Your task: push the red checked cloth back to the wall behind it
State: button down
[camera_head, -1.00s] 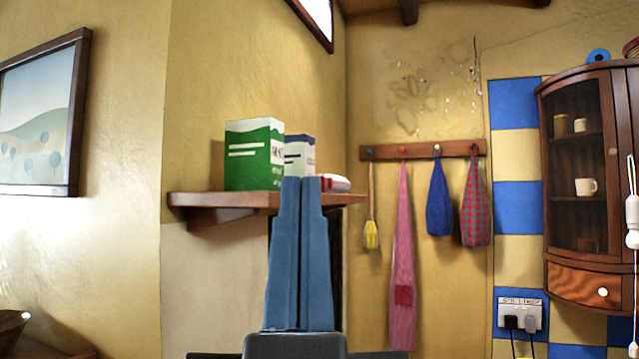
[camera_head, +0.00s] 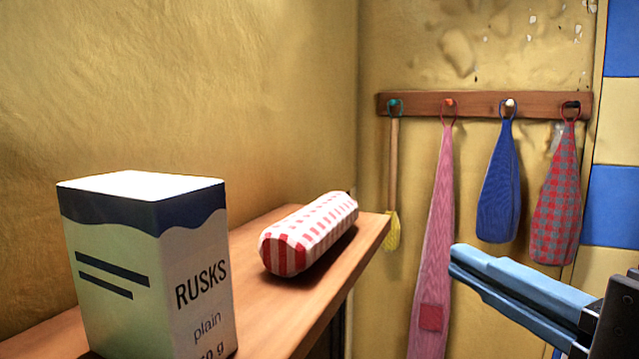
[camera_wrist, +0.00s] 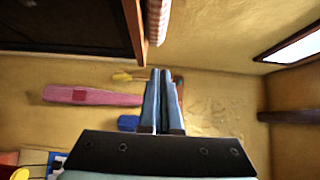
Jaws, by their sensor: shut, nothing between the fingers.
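A rolled red and white checked cloth (camera_head: 310,232) lies lengthwise on a wooden shelf (camera_head: 292,325). It sits close to the shelf's front edge near the far end, with bare board between it and the yellow wall (camera_head: 200,100) behind. It also shows in the wrist view at the top (camera_wrist: 157,22). My gripper (camera_head: 455,262) has blue fingers, shut and empty. It is in the air to the right of the shelf, apart from the cloth. In the wrist view the shut fingertips (camera_wrist: 160,72) lie below the cloth in the picture.
A rusks box (camera_head: 150,265) stands on the shelf, nearer than the cloth. A peg rail (camera_head: 470,106) on the far wall holds a pink hanging item (camera_head: 437,230), a blue bag (camera_head: 499,195) and a red and grey checked bag (camera_head: 558,205).

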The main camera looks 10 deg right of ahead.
aim_at(334, 224)
jog(key=w+a+p, duration=0.1)
jog(key=w+p, duration=0.1)
jog(key=w, duration=0.1)
jog(key=w+a+p, duration=0.1)
jog(key=w+a, duration=0.1)
jog(key=w, duration=0.2)
jog(key=w+a+p, duration=0.2)
jog(key=w, duration=0.1)
jog(key=shift+w+r+p, duration=0.1)
jog(key=shift+w+p, duration=0.2)
jog(key=shift+w+a, duration=0.15)
jog(key=shift+a, duration=0.15)
jog(key=shift+w, duration=0.1)
jog(key=shift+w+a+p, duration=0.2)
jog(key=shift+w+a, duration=0.25)
jog(key=shift+a, duration=0.2)
jog(key=shift+w+a+p, duration=0.15)
jog(key=shift+w+a, duration=0.25)
jog(key=shift+a, duration=0.25)
